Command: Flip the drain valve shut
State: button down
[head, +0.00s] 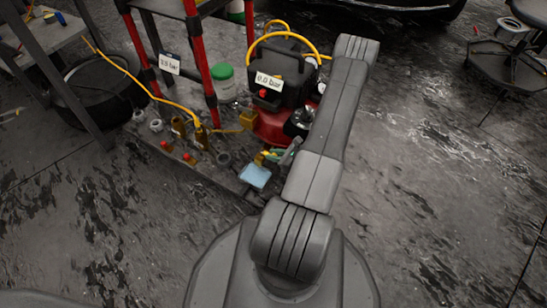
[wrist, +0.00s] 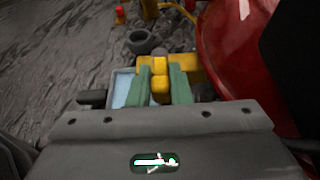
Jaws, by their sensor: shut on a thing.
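The drain valve (wrist: 190,66) is a yellow fitting low beside the red tank (wrist: 228,55) in the wrist view. Its yellow lever (wrist: 160,88) lies between the two green fingers of my gripper (wrist: 160,92), which is shut on it. In the head view my gripper (head: 283,156) is at the near side of the red tank (head: 270,128), and the valve's yellow (head: 269,155) shows just left of the fingers. Whether the valve is open or shut cannot be told. A pale blue tray (head: 255,176) lies below the valve; it shows partly behind the fingers in the wrist view (wrist: 122,83).
A black compressor top (head: 284,68) with a yellow hose and a "0.0 bar" label (head: 268,81) stands above the tank. Red posts (head: 202,60), a green-lidded jar (head: 224,83) and several brass fittings (head: 180,127) are left.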

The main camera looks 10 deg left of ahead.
dwell(0.3)
jog(key=c, duration=1.3)
grip_release()
jog(key=p+v, duration=0.4)
jog(key=v, duration=0.9)
jog(key=shift+s+d+r, duration=0.1)
jog(key=shift+d+r, duration=0.1)
jog(key=shift+d, duration=0.15)
jog(key=b+x, duration=0.4)
jog(key=x, duration=1)
jog(key=shift+f, duration=0.1)
jog(key=shift+s+t, duration=0.15)
jog(key=shift+t, duration=0.15)
